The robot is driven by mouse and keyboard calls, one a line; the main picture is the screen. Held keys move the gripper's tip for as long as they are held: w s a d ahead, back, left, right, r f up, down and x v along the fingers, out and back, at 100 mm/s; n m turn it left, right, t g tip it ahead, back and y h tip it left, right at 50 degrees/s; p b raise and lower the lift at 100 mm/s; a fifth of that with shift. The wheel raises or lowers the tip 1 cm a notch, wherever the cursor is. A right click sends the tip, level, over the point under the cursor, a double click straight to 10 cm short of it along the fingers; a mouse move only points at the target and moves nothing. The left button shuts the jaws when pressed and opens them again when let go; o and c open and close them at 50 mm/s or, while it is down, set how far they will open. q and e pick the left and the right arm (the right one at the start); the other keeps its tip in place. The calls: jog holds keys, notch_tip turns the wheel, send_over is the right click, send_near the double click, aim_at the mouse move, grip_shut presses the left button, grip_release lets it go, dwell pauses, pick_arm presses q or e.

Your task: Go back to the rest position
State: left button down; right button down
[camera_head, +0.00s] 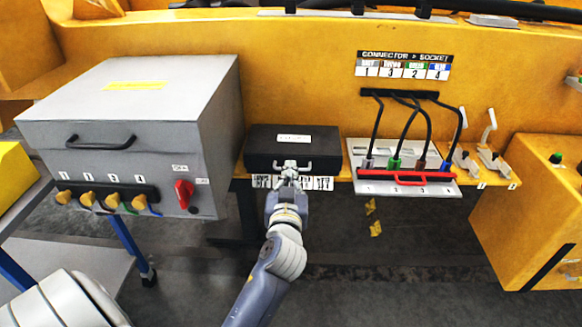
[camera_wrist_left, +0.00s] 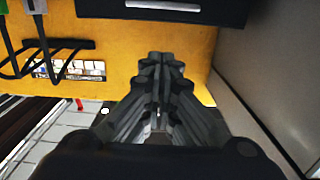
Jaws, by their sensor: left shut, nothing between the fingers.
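My left gripper (camera_head: 289,172) is shut and empty. In the head view it overlaps the front handle of a black box (camera_head: 262,146). In the left wrist view my left gripper (camera_wrist_left: 158,62) has its fingers together over the yellow surface, and the black box (camera_wrist_left: 225,12) with its silver bar (camera_wrist_left: 163,5) lies beyond the fingertips, apart from them. My left arm reaches up from the bottom middle of the head view. My right gripper is not in view.
A grey cabinet (camera_head: 100,105) with knobs and a red switch stands left. A socket panel (camera_head: 403,188) with plugged cables and a red bar (camera_head: 402,178) is right of the black box. A yellow cabinet (camera_head: 535,215) stands at far right. The floor (camera_head: 400,280) in front is mostly clear.

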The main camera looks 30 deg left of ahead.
pick_arm(q)
jog(key=s+d+f+m+g+h, duration=0.1)
jog(key=d+f+m+h, duration=0.3)
jog(key=f, duration=0.8)
jog(key=d+f+m+g+h, duration=0.15)
jog(key=d+f, duration=0.35)
jog(key=f, duration=0.6)
jog(key=s+d+f+m+g+h, duration=0.15)
jog(key=s+f, duration=0.25)
jog(key=f, duration=0.5)
jog(key=s+d+f+g+h, duration=0.15)
jog(key=s+f, duration=0.25)
jog(key=f, duration=0.5)
jog(key=s+d+f+m+g, duration=0.15)
jog(key=s+f+g, duration=0.25)
jog(key=s+f, duration=0.9)
jog(key=s+a+f+g, duration=0.1)
jog(key=s+f, duration=0.4)
jog(key=s, duration=0.7)
jog(key=s+a+f+g, duration=0.1)
jog(key=s+f+g, duration=0.2)
jog(key=s, duration=0.9)
notch_tip(320, 180, down, 2)
jog(key=shift+a+f, duration=0.15)
jog(key=shift+a, duration=0.2)
jog(key=shift+g+h, duration=0.25)
